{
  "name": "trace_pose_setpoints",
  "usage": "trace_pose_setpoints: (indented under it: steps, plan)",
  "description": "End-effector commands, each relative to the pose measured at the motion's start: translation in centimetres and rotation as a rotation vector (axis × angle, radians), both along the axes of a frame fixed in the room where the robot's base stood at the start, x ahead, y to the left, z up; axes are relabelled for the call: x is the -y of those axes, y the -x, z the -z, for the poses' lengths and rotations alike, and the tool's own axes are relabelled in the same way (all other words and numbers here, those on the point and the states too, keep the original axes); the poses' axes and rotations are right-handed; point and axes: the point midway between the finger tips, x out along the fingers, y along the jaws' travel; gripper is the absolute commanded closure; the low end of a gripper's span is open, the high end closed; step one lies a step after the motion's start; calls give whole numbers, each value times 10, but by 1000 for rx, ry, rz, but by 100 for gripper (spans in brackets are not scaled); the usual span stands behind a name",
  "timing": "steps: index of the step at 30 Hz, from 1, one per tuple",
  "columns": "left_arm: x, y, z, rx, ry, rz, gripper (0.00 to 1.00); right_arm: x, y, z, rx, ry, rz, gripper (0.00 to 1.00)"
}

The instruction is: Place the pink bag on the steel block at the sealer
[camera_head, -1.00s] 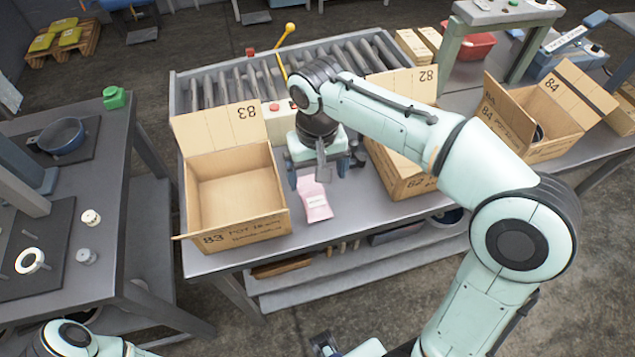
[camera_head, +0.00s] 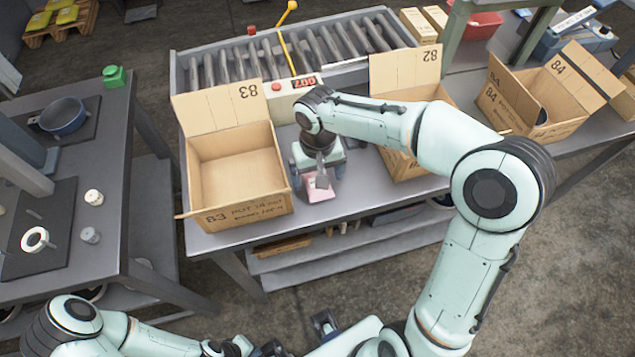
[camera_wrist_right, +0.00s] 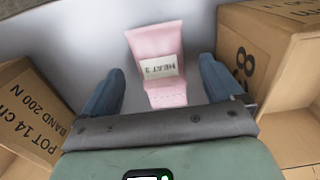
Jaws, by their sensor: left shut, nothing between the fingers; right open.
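The pink bag (camera_head: 320,188) lies on the grey table, to the right of box 83. In the right wrist view, the pink bag (camera_wrist_right: 157,45) carries a white printed label and lies between the two blue fingers. My right gripper (camera_head: 318,178) is open, pointing down over the bag, with a gap on each side of it. My left gripper (camera_head: 326,323) is shut and empty, low at the bottom edge, far from the bag. A blue machine (camera_head: 578,38) at the back right may be the sealer; I cannot make out a steel block there.
Open carton 83 (camera_head: 235,170) stands left of the bag, and carton 82 (camera_head: 405,68) stands right, partly behind my arm. Carton 84 (camera_head: 535,105) stands farther right. A roller conveyor (camera_head: 225,70) and a control box (camera_head: 292,86) are behind. A side bench (camera_head: 105,190) holds a blue pot.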

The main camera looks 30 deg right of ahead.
Motion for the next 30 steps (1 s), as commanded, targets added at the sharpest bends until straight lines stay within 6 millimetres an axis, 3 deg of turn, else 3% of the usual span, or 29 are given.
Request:
trace_pose_setpoints:
  steps: [4,12,18,20,30]
  plan:
    - [0,1,2,-1,0,0,100,0,0,17,-1,-1,0,6]
    - [0,1,2,-1,0,0,100,0,0,20,1,-1,-1,6]
    - [0,1,2,-1,0,0,100,0,0,20,1,-1,0,70]
    - [0,1,2,-1,0,0,100,0,-1,20,2,-1,0,75]
    - [0,0,1,0,0,0,100,0,-1,13,4,0,1,75]
